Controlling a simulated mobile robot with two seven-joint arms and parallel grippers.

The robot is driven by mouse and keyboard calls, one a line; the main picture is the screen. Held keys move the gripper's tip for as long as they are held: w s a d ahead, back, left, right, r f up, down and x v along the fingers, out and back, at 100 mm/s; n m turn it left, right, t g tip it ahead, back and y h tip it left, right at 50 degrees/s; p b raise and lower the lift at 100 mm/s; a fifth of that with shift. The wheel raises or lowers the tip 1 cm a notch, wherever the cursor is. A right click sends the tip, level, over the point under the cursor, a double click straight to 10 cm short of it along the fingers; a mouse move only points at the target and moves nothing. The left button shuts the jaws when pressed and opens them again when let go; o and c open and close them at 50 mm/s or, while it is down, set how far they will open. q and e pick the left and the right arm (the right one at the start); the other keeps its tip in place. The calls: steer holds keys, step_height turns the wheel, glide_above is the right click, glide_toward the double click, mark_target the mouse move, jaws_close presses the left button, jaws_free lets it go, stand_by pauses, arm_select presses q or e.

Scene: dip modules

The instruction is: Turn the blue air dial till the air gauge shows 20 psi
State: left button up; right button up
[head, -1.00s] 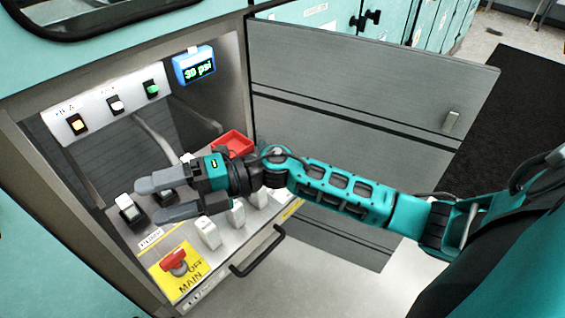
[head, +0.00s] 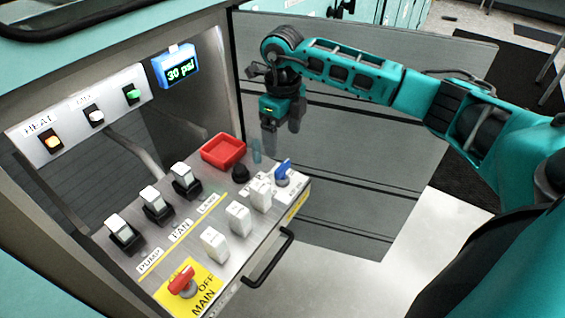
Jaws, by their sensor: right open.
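The blue air dial (head: 283,172) stands on the right end of the grey control panel, with its handle upright. The blue air gauge (head: 176,66) on the cabinet wall reads 30 psi. My right gripper (head: 282,142) hangs above and behind the dial, fingers pointing down, open and empty, apart from the dial. My left gripper is not in view.
A red tray (head: 223,150) and a black knob (head: 240,173) sit left of the dial. White switches (head: 238,218) line the panel's front part. A red main switch (head: 182,281) is at the near end. A black handle (head: 268,259) sticks out in front.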

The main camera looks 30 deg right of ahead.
mark_target(282, 165)
step_height(282, 165, down, 8)
steer(key=shift+f+b, duration=0.1)
steer(key=shift+b, duration=0.3)
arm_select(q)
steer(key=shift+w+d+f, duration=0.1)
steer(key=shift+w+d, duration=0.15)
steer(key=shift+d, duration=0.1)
arm_select(e)
steer(key=shift+f, duration=0.55)
steer(key=shift+c, duration=0.4)
steer(key=c, duration=1)
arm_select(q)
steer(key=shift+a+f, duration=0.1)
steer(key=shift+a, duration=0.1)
